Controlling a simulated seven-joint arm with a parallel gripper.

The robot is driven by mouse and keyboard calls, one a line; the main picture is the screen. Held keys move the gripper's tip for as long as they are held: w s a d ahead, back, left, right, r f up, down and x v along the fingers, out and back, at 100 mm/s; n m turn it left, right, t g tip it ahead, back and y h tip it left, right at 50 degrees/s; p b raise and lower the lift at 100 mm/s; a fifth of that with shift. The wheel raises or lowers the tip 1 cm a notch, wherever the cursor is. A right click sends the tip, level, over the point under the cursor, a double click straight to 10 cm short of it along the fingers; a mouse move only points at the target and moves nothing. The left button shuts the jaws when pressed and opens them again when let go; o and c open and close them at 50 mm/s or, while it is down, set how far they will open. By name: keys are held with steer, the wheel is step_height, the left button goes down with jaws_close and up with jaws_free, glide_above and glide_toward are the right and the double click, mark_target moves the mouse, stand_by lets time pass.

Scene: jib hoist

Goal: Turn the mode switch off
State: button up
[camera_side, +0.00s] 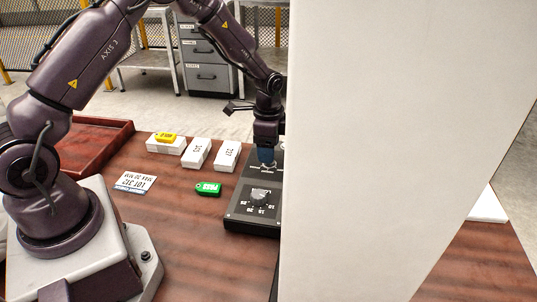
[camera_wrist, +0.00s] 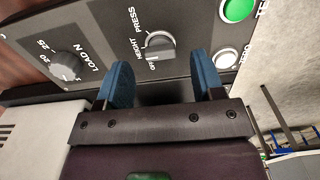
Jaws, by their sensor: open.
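The mode switch (camera_wrist: 159,46) is a grey rotary knob on the dark control panel (camera_wrist: 100,35), marked OFF, HEIGHT and PRESS in the wrist view. I cannot tell for sure which mark it points to. My gripper (camera_wrist: 162,78) has its two blue fingers apart with nothing between them. The knob lies just beyond the gap between the fingertips, apart from both. In the side view my gripper (camera_side: 266,158) points down over the far part of the panel (camera_side: 240,217) and hides the switch.
A load dial (camera_side: 260,195) sits nearer on the panel. The wrist view shows a green button (camera_wrist: 237,9) and a white button (camera_wrist: 226,58). A green tag (camera_side: 208,189), white boxes (camera_side: 227,156) and a red tray (camera_side: 95,150) lie left. A large pale slab (camera_side: 390,140) blocks the right.

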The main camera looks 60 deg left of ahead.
steer(key=shift+f, duration=1.4)
steer(key=c, duration=0.9)
steer(key=shift+c, duration=0.2)
steer(key=shift+n, duration=0.3)
steer(key=n, duration=0.5)
steer(key=shift+n, duration=0.3)
steer(key=n, duration=0.5)
steer(key=shift+d+n, duration=0.1)
steer(key=shift+n, duration=0.2)
steer(key=o, duration=0.9)
